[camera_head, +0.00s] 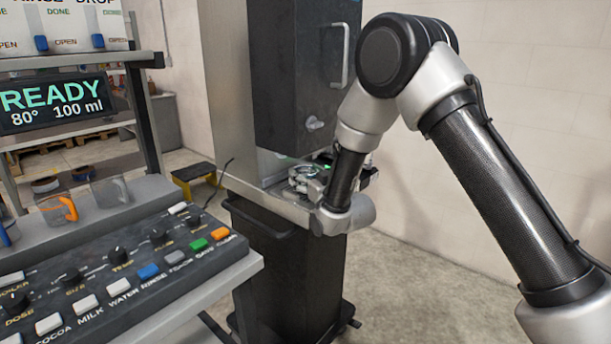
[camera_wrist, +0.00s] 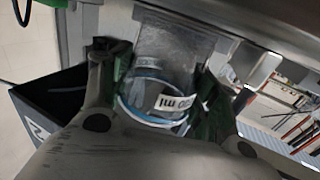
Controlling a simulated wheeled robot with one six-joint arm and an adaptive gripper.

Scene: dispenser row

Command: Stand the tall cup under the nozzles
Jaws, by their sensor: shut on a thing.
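My gripper (camera_wrist: 162,92) is shut on a clear cup with a blue band and a white "ml" label that reads upside down. The cup (camera_wrist: 155,70) shows between the two dark fingers in the wrist view. In the head view, my gripper (camera_head: 320,178) is low at the front of a tall dark dispenser cabinet (camera_head: 300,75), over its metal ledge (camera_head: 268,203). The cup is mostly hidden there by the gripper and wrist. I cannot make out the nozzles, nor whether the cup touches the ledge.
A control panel (camera_head: 120,268) with knobs and coloured buttons fills the lower left. Behind it are a "READY" display (camera_head: 55,103) and clear containers (camera_head: 110,191). A dark open bin (camera_wrist: 50,105) shows in the wrist view. The floor at right looks clear.

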